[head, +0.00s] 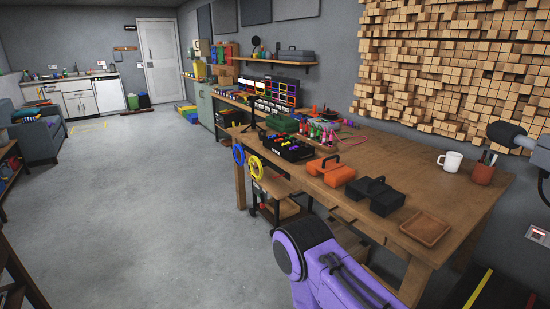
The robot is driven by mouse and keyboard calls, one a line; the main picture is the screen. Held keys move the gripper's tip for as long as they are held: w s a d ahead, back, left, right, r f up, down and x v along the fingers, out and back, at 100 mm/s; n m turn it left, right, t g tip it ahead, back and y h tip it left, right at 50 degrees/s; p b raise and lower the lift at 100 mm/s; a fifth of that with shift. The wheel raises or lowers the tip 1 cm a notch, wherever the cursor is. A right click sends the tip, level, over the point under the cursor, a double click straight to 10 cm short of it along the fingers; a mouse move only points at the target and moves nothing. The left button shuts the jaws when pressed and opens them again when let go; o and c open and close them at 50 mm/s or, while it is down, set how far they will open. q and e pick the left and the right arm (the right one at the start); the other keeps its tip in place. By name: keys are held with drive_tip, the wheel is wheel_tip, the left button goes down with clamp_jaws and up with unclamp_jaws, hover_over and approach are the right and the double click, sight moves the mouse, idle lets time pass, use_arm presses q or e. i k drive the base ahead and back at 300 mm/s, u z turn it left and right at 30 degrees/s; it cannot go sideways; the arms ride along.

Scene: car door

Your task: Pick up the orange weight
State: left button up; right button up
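The orange weight (318,173) is a block with a dark looped handle on top. It stands upright on the wooden workbench (440,192), near the bench's front edge. A similar black weight (374,199) stands in front of it to the right, with a small gap between them. Neither gripper is in view. A purple arm link of mine shows at the bottom centre, below the bench's front edge and apart from the weights.
A black case (287,151) with colourful items lies left of the orange weight. A wooden tray (426,229), white mug (451,161) and pen cup (482,174) are on the right. Blue and yellow rings (256,167) hang at the bench end. The floor left is clear.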

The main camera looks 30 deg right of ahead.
sight(336, 174)
drive_tip(key=i, duration=3)
drive_tip(key=z, duration=3.1)
